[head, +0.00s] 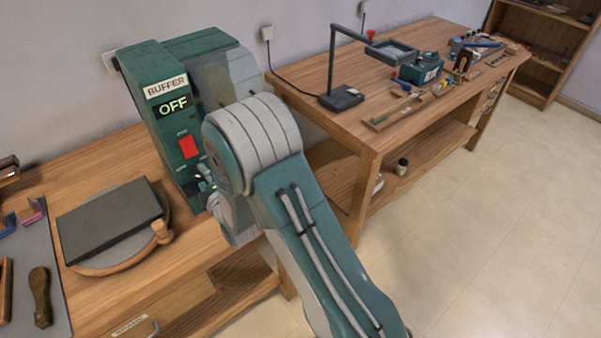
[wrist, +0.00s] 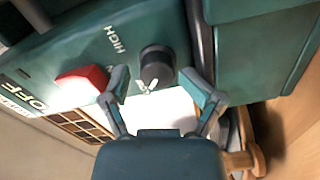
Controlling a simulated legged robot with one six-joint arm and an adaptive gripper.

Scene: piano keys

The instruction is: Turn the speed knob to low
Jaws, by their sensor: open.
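The green buffer machine (head: 158,125) stands on the bench, with an OFF sign (head: 173,106) and a red switch (head: 188,146) on its front. In the wrist view the dark round speed knob (wrist: 157,66) has a white pointer mark at its lower edge in the picture. A HIGH label (wrist: 115,39) is printed to its upper left; the low label cannot be read. My gripper (wrist: 154,82) is open, with one finger on either side of the knob, apart from it as far as I can tell. In the head view my arm hides the knob.
A dark slab on a round wooden board (head: 117,270) lies left of the machine. The red switch (wrist: 82,84) is close beside one finger in the wrist view. A second bench (head: 415,110) holds a lamp and tools. The floor at right is clear.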

